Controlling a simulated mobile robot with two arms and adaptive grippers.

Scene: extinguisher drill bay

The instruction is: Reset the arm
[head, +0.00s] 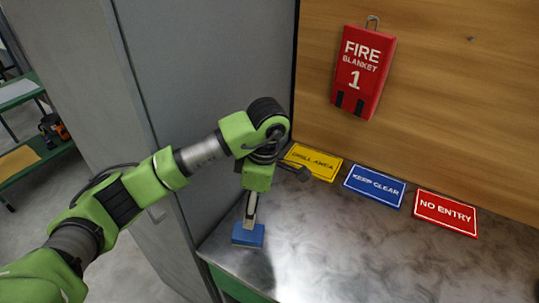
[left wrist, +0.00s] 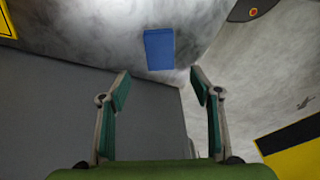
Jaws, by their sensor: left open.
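My left arm comes in from the left, and its left gripper (head: 250,212) points down over the near left part of the metal counter (head: 340,245). A blue block (head: 248,237) lies on the counter just below the gripper. In the left wrist view the left gripper (left wrist: 162,84) is open, with nothing between its two fingers. The blue block (left wrist: 159,49) shows there beyond the fingertips, close to the counter's edge. My right gripper is in neither view.
A red fire blanket case (head: 363,70) hangs on the wooden wall. A yellow sign (head: 312,161), a blue sign (head: 374,186) and a red sign (head: 446,212) lie along the counter's back. A grey panel (head: 205,70) stands left of the counter. The counter's front right is clear.

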